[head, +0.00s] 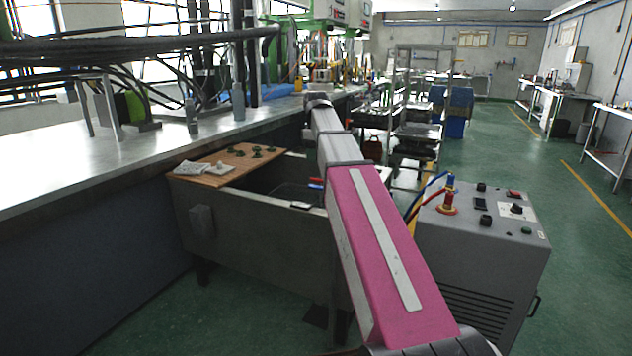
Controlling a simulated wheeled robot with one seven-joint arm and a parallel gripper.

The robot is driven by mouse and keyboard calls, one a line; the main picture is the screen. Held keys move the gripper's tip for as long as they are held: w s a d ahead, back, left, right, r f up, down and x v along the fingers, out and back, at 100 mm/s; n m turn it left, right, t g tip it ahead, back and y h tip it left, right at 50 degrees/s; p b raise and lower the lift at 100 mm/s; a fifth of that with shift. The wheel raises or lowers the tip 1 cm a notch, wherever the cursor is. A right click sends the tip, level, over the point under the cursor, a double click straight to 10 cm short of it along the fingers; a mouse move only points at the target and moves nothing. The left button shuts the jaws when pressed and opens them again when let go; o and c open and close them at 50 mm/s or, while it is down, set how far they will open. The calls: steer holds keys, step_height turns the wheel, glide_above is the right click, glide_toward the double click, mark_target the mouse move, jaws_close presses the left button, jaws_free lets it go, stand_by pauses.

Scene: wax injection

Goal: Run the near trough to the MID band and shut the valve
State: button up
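A grey metal trough (255,240) stands on the floor beside the long bench, below and left of my pink arm. Its inside is dark, and I cannot make out a liquid level or any band marks. Part of the trough is hidden behind my arm. A small red and blue item (315,184) shows at the trough's far inner side, too small to identify as a valve. My arm reaches forward over the trough's right side. Its fingers cannot be made out in the head view, so I cannot see what they touch.
A wooden board (215,178) with small dark-green pieces and pale papers lies across the trough's left end. A grey control cabinet (480,240) with knobs and red and blue hose fittings (448,195) stands right of my arm. Racks (415,135) stand behind. Green floor is open at far right.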

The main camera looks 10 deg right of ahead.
mark_target(316, 186)
step_height(316, 186, down, 11)
steer(key=shift+r, duration=0.2)
stand_by(0.3)
jaws_close()
